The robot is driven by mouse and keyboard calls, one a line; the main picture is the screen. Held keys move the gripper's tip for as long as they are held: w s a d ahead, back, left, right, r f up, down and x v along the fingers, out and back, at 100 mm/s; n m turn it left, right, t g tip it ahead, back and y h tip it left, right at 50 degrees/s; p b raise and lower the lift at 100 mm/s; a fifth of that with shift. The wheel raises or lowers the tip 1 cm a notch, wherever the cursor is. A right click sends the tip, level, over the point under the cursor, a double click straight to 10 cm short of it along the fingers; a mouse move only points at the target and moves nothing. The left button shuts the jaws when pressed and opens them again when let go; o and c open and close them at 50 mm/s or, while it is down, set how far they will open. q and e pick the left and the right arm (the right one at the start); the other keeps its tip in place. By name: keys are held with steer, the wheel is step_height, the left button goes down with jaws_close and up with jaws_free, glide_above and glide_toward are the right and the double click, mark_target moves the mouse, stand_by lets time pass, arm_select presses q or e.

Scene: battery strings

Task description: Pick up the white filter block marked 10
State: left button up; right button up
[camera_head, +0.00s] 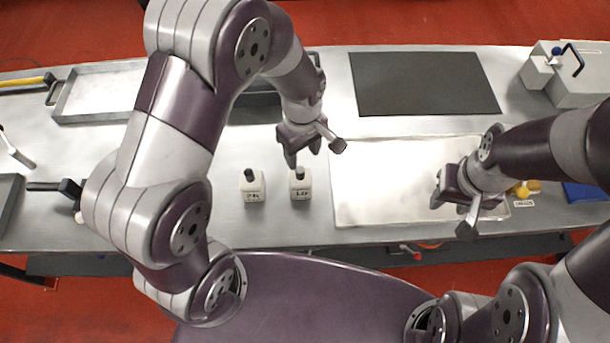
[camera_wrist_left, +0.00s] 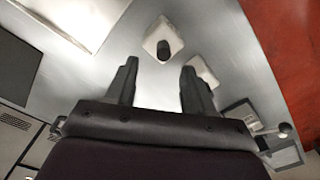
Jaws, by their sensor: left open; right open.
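Two small white blocks with black knobs stand upright on the metal table: a left block (camera_head: 252,189) and a right block (camera_head: 300,187). Each has dark print on its front, too small to read surely, so I cannot tell which is marked 10. My left gripper (camera_head: 302,153) is open and empty, above the table just behind the right block. In the left wrist view its open jaws (camera_wrist_left: 160,85) point toward the right block (camera_wrist_left: 154,42). The left block (camera_wrist_left: 202,72) is partly hidden by a finger there. My right gripper (camera_head: 438,190) is open and empty over the pale board.
The pale board (camera_head: 380,205) lies right of the blocks, with a black mat (camera_head: 420,85) behind it. A grey tray (camera_head: 100,92) is at the back left. Yellow pieces (camera_head: 522,190) and a grey box (camera_head: 580,88) are at the right. Bare table surrounds the blocks.

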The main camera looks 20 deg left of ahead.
mark_target(301, 170)
arm_select(q)
steer(key=f, duration=0.2)
steer(key=s+a+f+p, duration=0.1)
steer(key=shift+f, duration=0.2)
steer(key=f, duration=0.2)
steer(key=shift+w+d+f, duration=0.15)
steer(key=shift+w+f, duration=0.1)
steer(key=shift+f, duration=0.05)
steer(key=shift+w+d+f, duration=0.15)
steer(key=shift+w+f, duration=0.05)
steer(key=shift+f, duration=0.05)
steer(key=shift+s, duration=0.1)
steer(key=shift+c, duration=0.3)
steer(key=shift+s+r, duration=0.1)
steer(key=c, duration=0.6)
steer(key=shift+a, duration=0.2)
jaws_close()
steer(key=shift+d, duration=0.1)
arm_select(e)
steer(key=shift+s+a+r, duration=0.2)
steer(key=shift+r, duration=0.2)
steer(key=shift+s+a+r, duration=0.15)
steer(key=shift+a+r, duration=0.05)
steer(key=shift+r, duration=0.2)
arm_select(q)
steer(key=shift+r, duration=0.1)
